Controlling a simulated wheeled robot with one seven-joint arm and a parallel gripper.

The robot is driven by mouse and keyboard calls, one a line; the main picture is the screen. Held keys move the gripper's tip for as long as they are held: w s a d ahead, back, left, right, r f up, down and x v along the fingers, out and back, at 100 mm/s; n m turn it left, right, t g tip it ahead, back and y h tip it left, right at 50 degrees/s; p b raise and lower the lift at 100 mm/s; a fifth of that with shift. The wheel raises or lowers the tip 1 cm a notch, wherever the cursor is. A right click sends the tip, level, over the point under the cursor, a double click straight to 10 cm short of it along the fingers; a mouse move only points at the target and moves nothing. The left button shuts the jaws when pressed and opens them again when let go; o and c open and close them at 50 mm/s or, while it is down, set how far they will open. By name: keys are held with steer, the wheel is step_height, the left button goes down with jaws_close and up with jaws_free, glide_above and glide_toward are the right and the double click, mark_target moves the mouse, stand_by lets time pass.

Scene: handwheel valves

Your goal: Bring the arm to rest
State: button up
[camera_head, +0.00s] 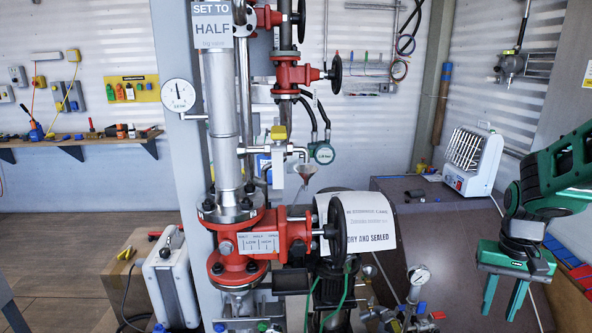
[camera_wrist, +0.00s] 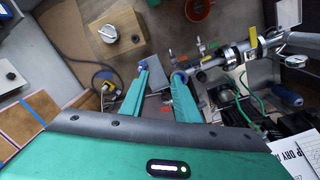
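My gripper (camera_head: 506,296) is at the right of the head view, on a green and black arm. Its two green fingers point down and stand apart with nothing between them. In the wrist view the open fingers (camera_wrist: 165,98) are seen from above, over the pipework and floor area. The red valve (camera_head: 262,240) with its black handwheel (camera_head: 336,228) is at the centre of the head view, well left of my gripper. A sign reading "SET TO HALF" (camera_head: 212,25) hangs above it. The gripper touches nothing that I can see.
White printed sheets (camera_head: 368,220) hang behind the handwheel. A dark bench (camera_head: 420,215) carries a white rack device (camera_head: 472,160). A grey case (camera_head: 170,278) stands on the left.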

steer(key=s+a+r, duration=0.2)
steer(key=s, duration=0.6)
steer(key=s+a+r+y, duration=0.1)
steer(key=s+a+r, duration=0.2)
steer(key=s, duration=0.5)
steer(key=shift+r, duration=0.15)
